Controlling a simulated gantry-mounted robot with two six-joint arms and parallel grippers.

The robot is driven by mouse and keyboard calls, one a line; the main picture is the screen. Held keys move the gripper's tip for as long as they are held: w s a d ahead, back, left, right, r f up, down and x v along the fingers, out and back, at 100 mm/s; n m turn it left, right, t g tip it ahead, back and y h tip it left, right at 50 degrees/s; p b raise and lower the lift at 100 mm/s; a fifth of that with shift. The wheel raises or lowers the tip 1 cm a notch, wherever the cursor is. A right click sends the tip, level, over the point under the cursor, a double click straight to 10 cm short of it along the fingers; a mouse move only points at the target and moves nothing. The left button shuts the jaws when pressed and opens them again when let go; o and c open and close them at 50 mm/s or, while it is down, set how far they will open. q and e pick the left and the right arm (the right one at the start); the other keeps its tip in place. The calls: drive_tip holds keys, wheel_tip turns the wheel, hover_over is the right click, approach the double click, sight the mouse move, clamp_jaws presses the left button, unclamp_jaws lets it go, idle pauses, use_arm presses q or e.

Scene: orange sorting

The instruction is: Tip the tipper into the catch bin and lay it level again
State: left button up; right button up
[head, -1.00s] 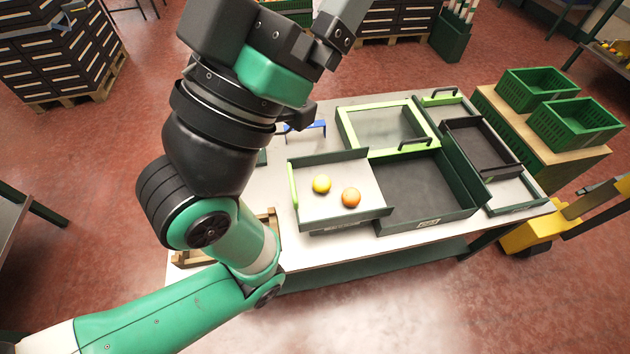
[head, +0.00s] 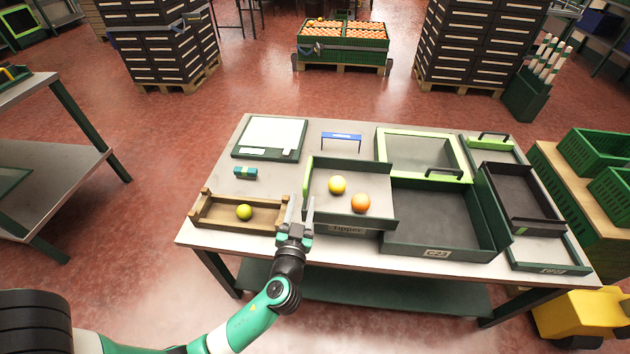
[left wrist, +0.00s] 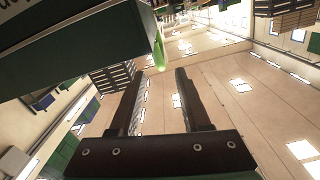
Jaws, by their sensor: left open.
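The tipper (head: 325,208) is a shallow tray with dark green walls, resting about level on the table. A yellow fruit (head: 337,185) and an orange (head: 361,203) lie in it. The catch bin (head: 425,228) is an empty dark tray directly to its right. My left gripper (head: 300,207) is open and empty at the tipper's front left corner, fingers pointing to the back of the table. Whether it touches the tipper I cannot tell. In the left wrist view a dark green wall (left wrist: 70,52) and a lime-green strip (left wrist: 158,48) show above the open fingers. My right gripper is not in view.
A wooden cradle (head: 215,214) with a yellow-green fruit (head: 244,212) stands left of the gripper. Behind are a white-topped panel (head: 271,135), a blue stand (head: 341,137) and a lime-framed tray (head: 422,178). A black tray (head: 521,205) stands at the right.

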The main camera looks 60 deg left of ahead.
sight(311, 160)
use_arm(q)
drive_tip(key=b+x, duration=0.2)
drive_tip(key=x, duration=1)
drive_tip(key=shift+a+r, duration=0.1)
drive_tip(key=shift+a, duration=0.05)
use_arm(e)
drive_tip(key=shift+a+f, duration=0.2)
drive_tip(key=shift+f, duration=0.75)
use_arm(q)
clamp_jaws()
